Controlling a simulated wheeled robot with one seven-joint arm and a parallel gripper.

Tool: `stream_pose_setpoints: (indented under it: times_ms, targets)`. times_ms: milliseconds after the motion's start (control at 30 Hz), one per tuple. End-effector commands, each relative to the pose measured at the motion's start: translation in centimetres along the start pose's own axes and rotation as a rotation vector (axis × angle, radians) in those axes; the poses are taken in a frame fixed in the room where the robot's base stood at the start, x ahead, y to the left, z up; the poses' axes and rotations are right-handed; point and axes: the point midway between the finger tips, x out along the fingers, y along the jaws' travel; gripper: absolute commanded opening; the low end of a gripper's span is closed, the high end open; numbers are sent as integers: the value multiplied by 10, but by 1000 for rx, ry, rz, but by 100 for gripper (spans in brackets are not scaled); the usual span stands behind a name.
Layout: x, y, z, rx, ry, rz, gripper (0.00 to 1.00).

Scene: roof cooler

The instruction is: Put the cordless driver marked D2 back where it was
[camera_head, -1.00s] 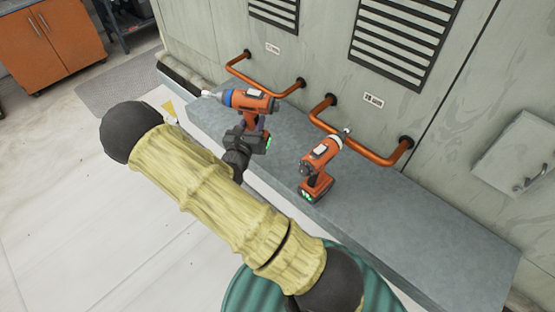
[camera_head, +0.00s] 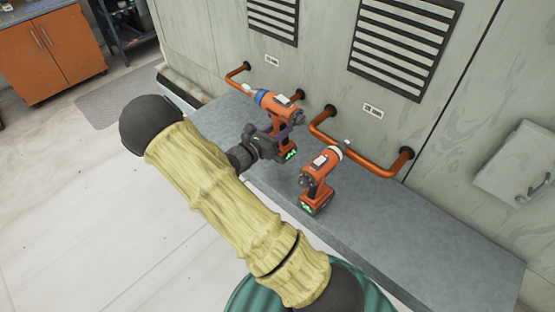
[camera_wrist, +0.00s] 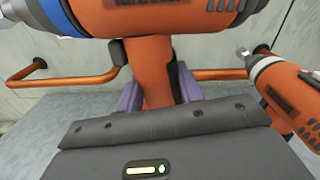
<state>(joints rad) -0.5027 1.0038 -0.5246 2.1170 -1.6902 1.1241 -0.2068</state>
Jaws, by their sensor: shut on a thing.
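My gripper (camera_head: 272,142) is shut around the handle of an orange cordless driver with a blue collar (camera_head: 281,106). The wrist view shows its handle (camera_wrist: 154,75) between my purple fingers. The driver is upright, its nose towards the upper left and its green-lit battery low, over the grey ledge (camera_head: 420,235). I cannot tell whether the battery touches the ledge. A second orange driver with a pale collar (camera_head: 322,172) stands on the ledge close on the right; it also shows in the wrist view (camera_wrist: 287,92). No D2 mark is readable on either driver.
Two copper pipe rails stick out of the wall behind: the left one (camera_head: 237,75) behind the held driver, the right one (camera_head: 360,157) behind the second driver. Small wall labels (camera_head: 372,110) are unclear. The ledge is bare at the right.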

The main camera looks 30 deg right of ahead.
Motion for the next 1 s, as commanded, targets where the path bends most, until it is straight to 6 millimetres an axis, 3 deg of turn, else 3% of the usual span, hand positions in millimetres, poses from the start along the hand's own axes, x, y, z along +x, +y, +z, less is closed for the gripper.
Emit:
stream_pose_setpoints:
  times_ms: [500,1000]
  targets:
    - [1,10,-51,2,-6,-1,0]
    - [1,11,-61,0,-6,-1,0]
